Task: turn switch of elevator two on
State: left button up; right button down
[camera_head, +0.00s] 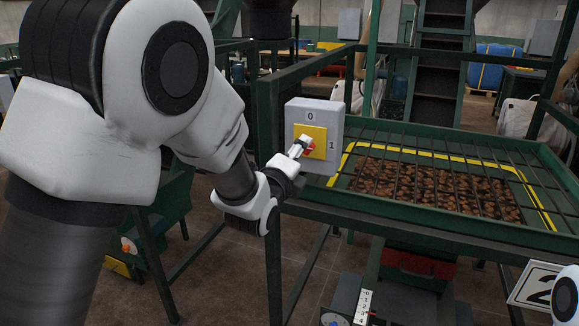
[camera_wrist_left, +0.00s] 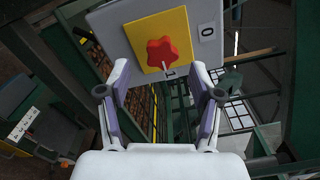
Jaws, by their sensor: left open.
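The switch box (camera_head: 315,125) is grey with a yellow plate (camera_head: 310,141), mounted on the green frame, with labels 0 at its top and 1 at its right. The red star-shaped knob (camera_wrist_left: 163,53) is in the middle of the yellow plate in the left wrist view. A small white mark shows at its edge on the side toward the 1. My left gripper (camera_head: 303,147) is in front of the knob and partly covers it in the head view. In the left wrist view the gripper's (camera_wrist_left: 158,92) fingers are apart, with the knob beyond them; contact is unclear.
A green grated hopper (camera_head: 440,185) with brown material stands right of the box. Green frame posts (camera_head: 271,200) are close to my left arm. A sign with a 2 (camera_head: 540,288) hangs at lower right, near a white part of my right arm.

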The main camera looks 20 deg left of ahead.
pick_arm(q)
jog(key=s, duration=0.8)
jog(key=shift+a, duration=0.1)
jog(key=s+a+f+n+g, duration=0.1)
jog(key=s+f+g, duration=0.2)
jog(key=f, duration=0.8)
jog(key=s+a+f+n+g, duration=0.1)
jog(key=s+f+g, duration=0.2)
jog(key=f, duration=0.8)
jog(key=s+a+f+n+g, duration=0.1)
jog(key=s+f+g, duration=0.15)
jog(key=f, duration=0.95)
jog(key=s+f+n+g, duration=0.5)
jog(key=s+f+n, duration=0.2)
jog(key=s, duration=0.5)
jog(key=s+a+f+n+g, duration=0.1)
jog(key=s+f+n+g, duration=0.3)
jog(key=s+f+n, duration=0.3)
jog(key=s+n, duration=0.5)
jog(key=shift+n+g, duration=0.3)
jog(key=shift+g, duration=0.05)
